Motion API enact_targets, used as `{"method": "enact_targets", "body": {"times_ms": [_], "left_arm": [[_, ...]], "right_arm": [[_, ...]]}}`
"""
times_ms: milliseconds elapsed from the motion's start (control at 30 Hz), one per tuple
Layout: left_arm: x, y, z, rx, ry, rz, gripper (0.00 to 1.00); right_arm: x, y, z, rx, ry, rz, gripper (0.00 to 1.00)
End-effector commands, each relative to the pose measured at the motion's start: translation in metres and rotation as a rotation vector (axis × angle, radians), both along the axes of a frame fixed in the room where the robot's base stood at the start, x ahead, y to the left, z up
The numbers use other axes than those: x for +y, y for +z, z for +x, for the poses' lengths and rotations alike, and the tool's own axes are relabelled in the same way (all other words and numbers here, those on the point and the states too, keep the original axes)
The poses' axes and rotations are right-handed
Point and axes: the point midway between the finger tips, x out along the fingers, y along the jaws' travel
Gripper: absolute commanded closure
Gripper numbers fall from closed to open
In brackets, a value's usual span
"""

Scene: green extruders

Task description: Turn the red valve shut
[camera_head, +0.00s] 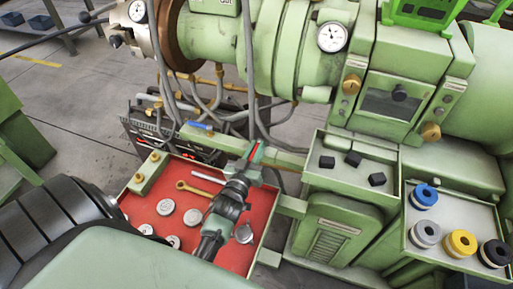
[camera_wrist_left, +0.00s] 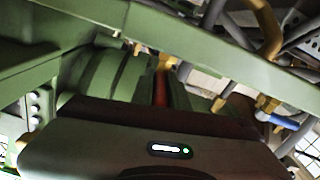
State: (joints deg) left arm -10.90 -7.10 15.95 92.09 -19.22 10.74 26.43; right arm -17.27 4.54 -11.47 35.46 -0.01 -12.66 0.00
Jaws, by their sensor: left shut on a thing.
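The red valve (camera_head: 258,152) shows as a small red handle on the green rail in front of the machine. My left gripper (camera_head: 252,163) reaches up to it over the red tray and is shut on it. The fingers hide most of the handle. In the left wrist view the red valve (camera_wrist_left: 161,88) is a narrow red strip between green parts, above the dark gripper body, which hides its lower part. My right gripper is not in view.
A blue-handled valve (camera_head: 200,126) sits left along the rail, near hanging grey hoses (camera_head: 252,75). Below is a red tray (camera_head: 150,212) with round discs and a brass wrench (camera_head: 195,189). At right, a grey tray (camera_head: 452,212) holds coloured rings.

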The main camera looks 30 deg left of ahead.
Motion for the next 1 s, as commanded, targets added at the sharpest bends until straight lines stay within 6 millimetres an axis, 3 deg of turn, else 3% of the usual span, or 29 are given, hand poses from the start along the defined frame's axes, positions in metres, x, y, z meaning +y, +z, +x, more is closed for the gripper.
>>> {"method": "enact_targets", "body": {"times_ms": [167, 1000], "left_arm": [[-0.0001, -0.0005, 0.0007, 0.001, 0.0, 0.0, 1.0], [-0.0002, 0.0001, 0.0012, 0.001, 0.0, 0.0, 1.0]], "right_arm": [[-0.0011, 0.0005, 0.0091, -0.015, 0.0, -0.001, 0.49], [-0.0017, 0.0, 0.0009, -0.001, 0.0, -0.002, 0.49]]}}
